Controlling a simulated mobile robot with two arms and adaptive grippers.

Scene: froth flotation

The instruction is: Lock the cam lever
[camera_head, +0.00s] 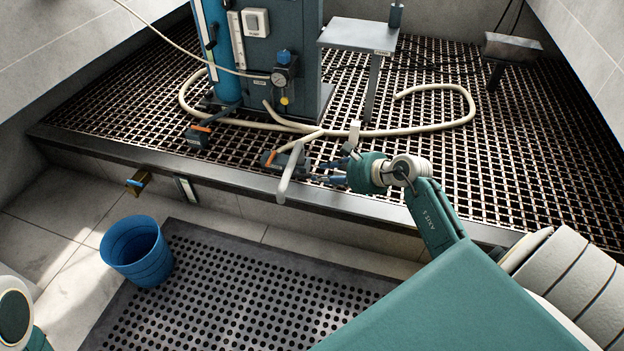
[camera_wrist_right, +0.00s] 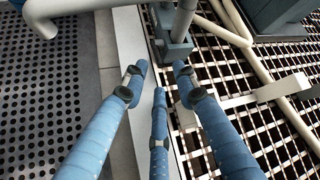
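A grey coupling body (camera_head: 272,160) with an orange part sits at the grating's front edge, where a cream hose ends. A pale grey round-ended lever (camera_head: 289,176) stands out from it toward the front; this looks like the cam lever. In the right wrist view, the coupling (camera_wrist_right: 174,48) is just beyond the fingers. My right gripper (camera_head: 322,179) is just right of the lever. Its three blue fingers (camera_wrist_right: 158,82) are spread, with nothing between them, and appear apart from the lever. Part of my left arm shows at lower left; its gripper is out of view.
A similar orange-marked fitting (camera_head: 197,137) sits farther left. The cream hose (camera_head: 440,131) loops over the grating (camera_head: 500,165). A blue bucket (camera_head: 137,260) and black perforated mat (camera_head: 235,300) lie in front.

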